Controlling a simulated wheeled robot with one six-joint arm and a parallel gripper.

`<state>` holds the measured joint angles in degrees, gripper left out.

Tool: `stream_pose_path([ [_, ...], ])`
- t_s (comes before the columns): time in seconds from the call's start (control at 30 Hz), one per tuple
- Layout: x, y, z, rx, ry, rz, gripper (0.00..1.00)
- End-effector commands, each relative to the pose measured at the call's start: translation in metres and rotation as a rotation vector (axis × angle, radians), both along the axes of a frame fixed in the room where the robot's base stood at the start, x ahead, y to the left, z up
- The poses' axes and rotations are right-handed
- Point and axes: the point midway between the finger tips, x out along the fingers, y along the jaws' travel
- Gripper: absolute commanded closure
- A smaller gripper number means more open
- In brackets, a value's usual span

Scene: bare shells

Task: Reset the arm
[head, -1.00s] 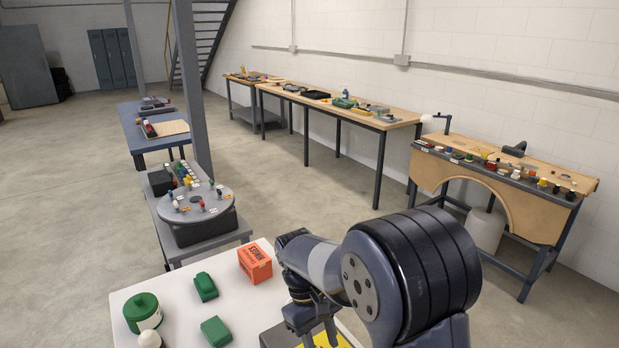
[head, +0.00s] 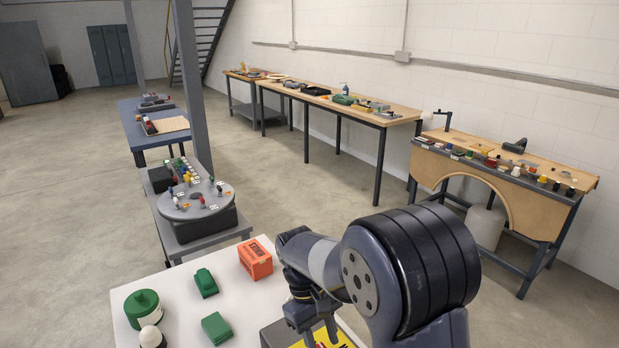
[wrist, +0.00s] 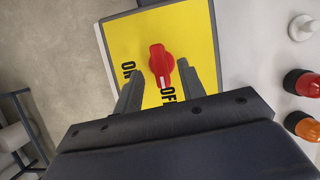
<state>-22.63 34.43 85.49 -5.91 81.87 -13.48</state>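My gripper (wrist: 159,68) is open, with its two dark fingers apart. In the wrist view a red rotary knob (wrist: 160,60) shows between the fingertips, with a gap on each side. Its white mark points toward the word OFF. Whether the fingertips reach down beside the knob or stay above it, I cannot tell. The knob is on a yellow plate (wrist: 116,42) with ON and OFF lettering. In the head view my gripper (head: 318,328) is low over the yellow-topped box (head: 350,338), at the bottom edge. The knob is mostly hidden there.
The white table (head: 180,283) also holds an orange box (head: 256,260), two green blocks, a round green container (head: 143,308) and a white-topped item (head: 152,338). Red (wrist: 303,83) and orange domes stand right of the plate in the wrist view. Benches line the wall; open floor lies between.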

Motion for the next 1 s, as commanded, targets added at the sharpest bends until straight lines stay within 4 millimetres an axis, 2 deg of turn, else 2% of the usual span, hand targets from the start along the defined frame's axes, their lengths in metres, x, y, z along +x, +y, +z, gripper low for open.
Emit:
stream_pose_path([
  [0.3, 0.02, 0.016, 0.058, 0.001, -0.004, 0.001, 0.62],
  [0.43, 0.026, 0.02, 0.078, 0.001, -0.002, 0.001, 0.62],
  [0.9, -0.006, -0.004, -0.012, -0.002, 0.006, -0.001, 0.62],
  [1.0, -0.008, -0.007, -0.025, 0.0, 0.001, -0.043, 0.62],
])
